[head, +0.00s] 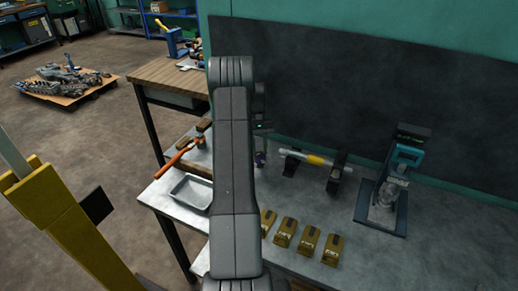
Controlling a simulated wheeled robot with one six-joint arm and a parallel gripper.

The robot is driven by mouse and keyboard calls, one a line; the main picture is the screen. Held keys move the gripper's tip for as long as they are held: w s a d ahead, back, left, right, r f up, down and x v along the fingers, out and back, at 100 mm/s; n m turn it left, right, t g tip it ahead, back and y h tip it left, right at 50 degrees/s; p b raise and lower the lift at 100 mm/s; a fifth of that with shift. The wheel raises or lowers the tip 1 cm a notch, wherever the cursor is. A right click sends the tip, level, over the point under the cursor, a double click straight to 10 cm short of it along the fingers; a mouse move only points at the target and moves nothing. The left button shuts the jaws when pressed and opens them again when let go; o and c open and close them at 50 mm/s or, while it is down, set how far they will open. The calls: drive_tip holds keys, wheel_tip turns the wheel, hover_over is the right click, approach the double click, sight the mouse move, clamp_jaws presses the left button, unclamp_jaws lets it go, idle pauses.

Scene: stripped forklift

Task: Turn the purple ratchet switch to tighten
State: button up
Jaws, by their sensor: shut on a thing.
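A small purple part (260,157), which looks like the ratchet switch, shows just right of my upright arm, above the grey bench. The rest of the ratchet is mostly hidden behind the arm. A dark part of my gripper (262,130) with a small green light shows directly above the purple part. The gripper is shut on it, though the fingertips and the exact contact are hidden. Which way the switch is set is too small to tell.
A silver shaft with a yellow band (315,158) rests on black supports, right of the purple part. A teal tool on a stand (405,155), several brown boxes (308,240), a grey tray (192,192) and an orange-handled tool (180,154) crowd the bench. A dark panel (330,80) stands behind.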

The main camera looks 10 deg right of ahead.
drive_tip(key=shift+m, duration=0.4)
drive_tip(key=o, duration=1)
drive_tip(key=shift+r, duration=0.1)
drive_tip(key=v, duration=0.4)
drive_tip(key=b+v, duration=0.1)
drive_tip(key=v, duration=0.8)
drive_tip(key=shift+w+d+r, duration=0.2)
drive_tip(key=shift+d, duration=0.05)
